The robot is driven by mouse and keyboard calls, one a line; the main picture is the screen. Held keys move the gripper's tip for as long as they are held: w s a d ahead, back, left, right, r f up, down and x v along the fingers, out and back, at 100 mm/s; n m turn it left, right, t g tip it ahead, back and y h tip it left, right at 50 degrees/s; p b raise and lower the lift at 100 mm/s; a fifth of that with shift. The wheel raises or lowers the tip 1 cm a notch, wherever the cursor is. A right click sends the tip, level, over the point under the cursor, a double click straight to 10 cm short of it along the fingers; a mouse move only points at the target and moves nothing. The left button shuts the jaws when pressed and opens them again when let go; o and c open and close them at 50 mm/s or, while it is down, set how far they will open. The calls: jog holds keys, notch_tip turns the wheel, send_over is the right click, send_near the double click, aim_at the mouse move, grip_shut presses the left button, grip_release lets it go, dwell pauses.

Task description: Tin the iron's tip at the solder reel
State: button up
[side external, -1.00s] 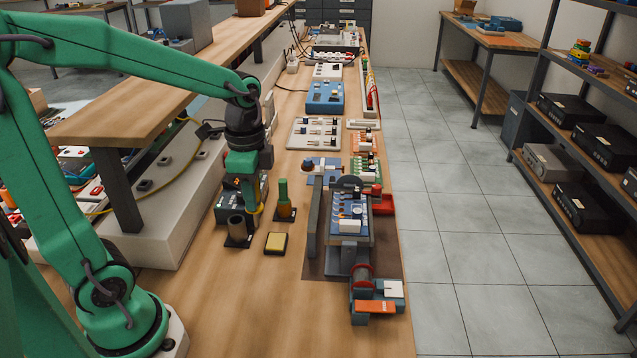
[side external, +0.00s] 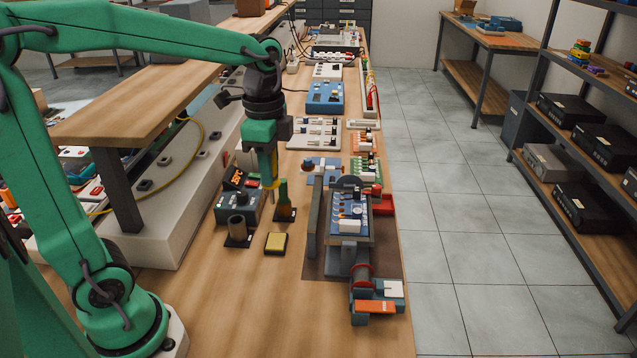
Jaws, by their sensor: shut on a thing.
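My gripper (side external: 268,168) is above the bench's left half, pointing down, and is shut on the iron (side external: 271,182). Only a small yellow part of the iron shows below the fingers. Its tip is too small to make out. The solder reel (side external: 362,276), a reddish and grey cylinder, lies at the near right of the bench, well apart from my gripper. It is to the right of and nearer the camera than the iron.
A station with a red display (side external: 237,203), a dark open tube (side external: 237,228), a green upright item (side external: 283,197) and a yellow sponge (side external: 276,243) stand near my gripper. A blue board in a fixture (side external: 350,215) stands behind the reel. Bare wood lies in front of the sponge.

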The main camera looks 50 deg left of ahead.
jog(key=w+d+m, duration=0.4)
jog(key=w+d, duration=0.2)
jog(key=d, duration=0.5)
jog(key=w+d+m, duration=0.4)
jog(key=w+d, duration=0.2)
jog(key=d, duration=0.5)
notch_tip(320, 180, down, 10)
jog(key=shift+a+r, duration=0.2)
jog(key=shift+f, duration=0.2)
jog(key=shift+f, duration=2.15)
jog(key=shift+f, duration=0.45)
dwell(1.1)
jog(key=shift+r, duration=0.1)
jog(key=shift+r, duration=2.2)
